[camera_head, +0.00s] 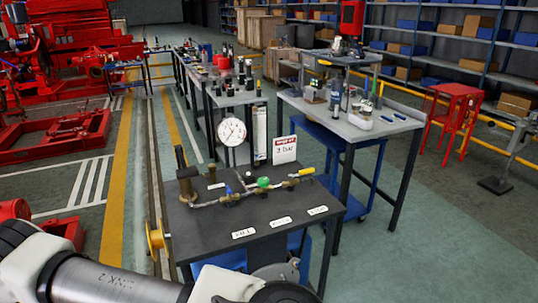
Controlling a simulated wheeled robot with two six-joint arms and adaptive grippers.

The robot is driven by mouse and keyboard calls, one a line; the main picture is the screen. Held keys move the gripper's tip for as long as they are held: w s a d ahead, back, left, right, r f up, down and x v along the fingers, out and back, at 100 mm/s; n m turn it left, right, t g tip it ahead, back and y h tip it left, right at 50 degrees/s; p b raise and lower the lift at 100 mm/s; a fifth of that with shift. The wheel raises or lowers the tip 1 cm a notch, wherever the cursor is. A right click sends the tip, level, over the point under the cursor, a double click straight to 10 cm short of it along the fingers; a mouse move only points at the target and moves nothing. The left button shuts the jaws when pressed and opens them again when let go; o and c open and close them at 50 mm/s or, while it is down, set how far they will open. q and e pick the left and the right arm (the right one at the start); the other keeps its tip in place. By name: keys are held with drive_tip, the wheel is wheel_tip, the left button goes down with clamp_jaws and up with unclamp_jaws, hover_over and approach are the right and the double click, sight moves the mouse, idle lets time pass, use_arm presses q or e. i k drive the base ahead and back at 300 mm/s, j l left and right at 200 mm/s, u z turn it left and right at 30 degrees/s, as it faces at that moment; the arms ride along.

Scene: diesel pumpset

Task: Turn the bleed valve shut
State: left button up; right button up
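A small dark table (210,226) stands in front of me with a grey pipe run (240,196) on it. The pipe carries a blue handle (229,190), a green handwheel (263,182) and a yellow handle (306,171). I cannot tell which of these is the bleed valve; the label text is too small to read surely. A round white dial gauge (232,132) stands behind the pipe. One of my arms enters at lower left, its links below the table's front edge. Neither of my grippers shows.
White labels (281,221) lie along the table's front. A sign (285,150) stands at its back right. A yellow wheel (156,237) is at its left side. Workbenches (355,125) with tools stand behind, and a red stool (452,110) at right. Open floor lies at right.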

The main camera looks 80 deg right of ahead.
sight(263, 182)
drive_tip(key=k+j+z, duration=0.1)
drive_tip(key=z, duration=2.4)
